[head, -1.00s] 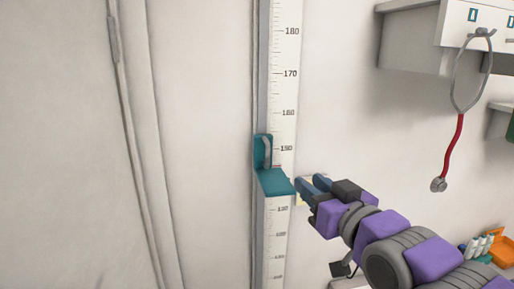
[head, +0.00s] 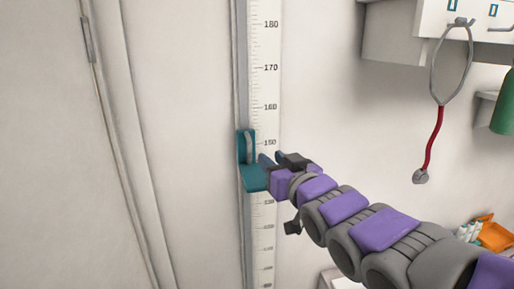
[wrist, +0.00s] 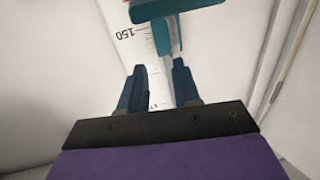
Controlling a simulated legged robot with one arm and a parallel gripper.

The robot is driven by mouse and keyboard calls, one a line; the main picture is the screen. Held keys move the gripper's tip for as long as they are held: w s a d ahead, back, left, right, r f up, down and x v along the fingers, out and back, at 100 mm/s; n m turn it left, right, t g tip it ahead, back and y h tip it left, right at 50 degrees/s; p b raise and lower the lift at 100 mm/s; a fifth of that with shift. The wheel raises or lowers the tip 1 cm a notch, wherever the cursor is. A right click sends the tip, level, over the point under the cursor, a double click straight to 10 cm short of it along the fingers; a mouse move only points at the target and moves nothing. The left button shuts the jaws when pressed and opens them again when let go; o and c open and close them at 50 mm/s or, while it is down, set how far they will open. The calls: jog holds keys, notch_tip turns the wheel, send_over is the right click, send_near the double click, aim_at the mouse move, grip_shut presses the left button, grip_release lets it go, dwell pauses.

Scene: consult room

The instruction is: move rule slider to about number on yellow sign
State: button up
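The teal rule slider (head: 254,178) sits on the white height rule (head: 264,88) on the wall, a little below the 150 mark. My gripper (head: 272,158) is at the slider's right side, overlapping its edge in the head view. In the wrist view the scale is upside down and the slider (wrist: 176,12) is at the top. There my gripper (wrist: 159,82) has its two dark blue fingers apart, with the slider's upright part beyond their tips. Nothing is between the fingers. Whether a finger touches the slider is unclear. No yellow sign is readable now.
A wall cabinet (head: 400,45) is at upper right, with a red and grey stethoscope (head: 436,130) hanging from it. The wall left of the rule is clear apart from a vertical strip.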

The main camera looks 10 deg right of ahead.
aim_at(250, 150)
jog(key=w+a, duration=0.4)
jog(key=w, duration=0.1)
jog(key=shift+a+f, duration=0.1)
jog(key=shift+a, duration=0.25)
jog(key=shift+w+a, duration=0.15)
jog(key=shift+w, duration=0.1)
jog(key=w, duration=0.1)
jog(key=w+d, duration=0.1)
jog(key=shift+w+d, duration=0.2)
jog(key=shift+w, duration=0.1)
jog(key=shift+d, duration=0.2)
jog(key=shift+s+a, duration=0.1)
jog(key=shift+a, duration=0.45)
jog(key=shift+c, duration=0.8)
jog(key=shift+d, duration=0.2)
grip_shut()
